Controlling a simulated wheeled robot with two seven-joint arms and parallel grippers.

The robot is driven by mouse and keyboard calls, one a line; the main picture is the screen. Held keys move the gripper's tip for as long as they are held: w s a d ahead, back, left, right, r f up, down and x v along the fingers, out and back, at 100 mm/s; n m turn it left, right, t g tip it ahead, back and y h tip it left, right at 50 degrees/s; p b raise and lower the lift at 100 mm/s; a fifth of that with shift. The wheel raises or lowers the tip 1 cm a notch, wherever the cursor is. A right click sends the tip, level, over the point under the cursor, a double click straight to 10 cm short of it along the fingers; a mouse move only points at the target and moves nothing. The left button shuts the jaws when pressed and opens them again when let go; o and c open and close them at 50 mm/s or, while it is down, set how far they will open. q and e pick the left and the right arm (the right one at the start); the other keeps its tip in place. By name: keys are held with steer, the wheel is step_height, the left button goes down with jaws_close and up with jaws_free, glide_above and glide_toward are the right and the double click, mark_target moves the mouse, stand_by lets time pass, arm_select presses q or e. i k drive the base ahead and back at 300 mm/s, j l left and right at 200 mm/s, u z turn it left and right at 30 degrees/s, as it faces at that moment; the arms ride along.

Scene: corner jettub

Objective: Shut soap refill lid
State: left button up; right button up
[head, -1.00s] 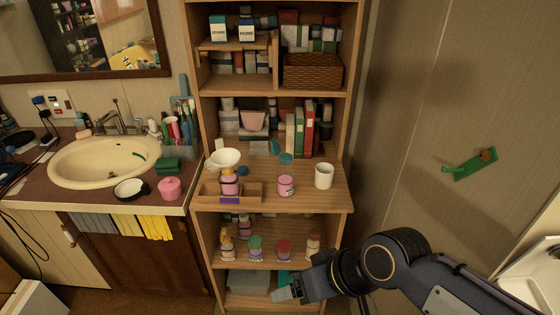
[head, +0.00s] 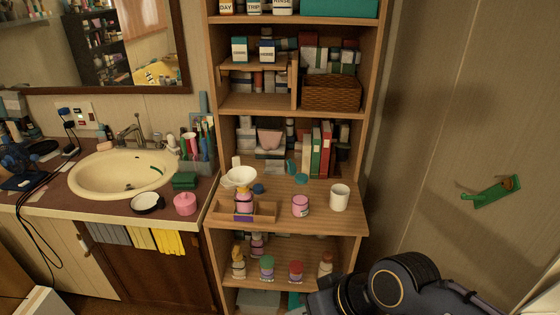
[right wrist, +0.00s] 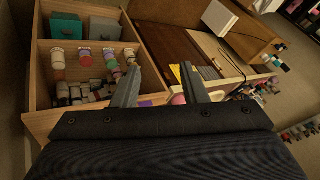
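A pink bottle (head: 244,203) stands upright in a small wooden tray (head: 264,212) on the pull-out shelf, with a white funnel (head: 241,177) at its top. A pink jar (head: 300,206) stands to its right. A round teal piece (head: 301,179) lies farther back. I cannot tell which of these is the soap refill or its lid. My right gripper (right wrist: 158,82) is open, its two fingers apart in the right wrist view; its tips are out of the head view, where my right arm enters at the bottom right. My left gripper is not in view.
A white cup (head: 339,197) stands right of the pink jar. Several bottles, one with a green top (head: 267,268), stand on the lower shelf. A sink (head: 123,173) and a pink lidded pot (head: 185,204) are at the left. A green wall handle (head: 492,192) is at the right.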

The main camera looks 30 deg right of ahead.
mark_target(292, 167)
steer(key=j+u, duration=0.25)
steer(key=u, duration=0.15)
steer(key=j+u, duration=0.25)
steer(key=u, duration=0.15)
steer(key=i+j+u, duration=0.1)
steer(key=j+u, duration=0.15)
steer(key=u, duration=0.15)
steer(key=i+j+z, duration=0.25)
steer(key=i+j, duration=0.5)
steer(key=i+z, duration=0.25)
steer(key=z, duration=0.2)
steer(key=i+z, duration=0.25)
steer(key=z, duration=0.25)
steer(key=i+j+z, duration=0.15)
steer(key=z, duration=0.3)
steer(key=i+j+z, duration=0.25)
steer(key=z, duration=0.25)
steer(key=i+j+z, duration=0.1)
steer(key=z, duration=0.3)
steer(key=i+j+z, duration=0.15)
steer(key=i+z, duration=0.25)
steer(key=i+j+z, duration=0.1)
steer(key=z, duration=0.35)
steer(key=i+j+z, duration=0.1)
steer(key=j+z, duration=0.3)
steer(key=i+j+z, duration=0.1)
steer(key=j+z, duration=0.15)
steer(key=z, duration=0.15)
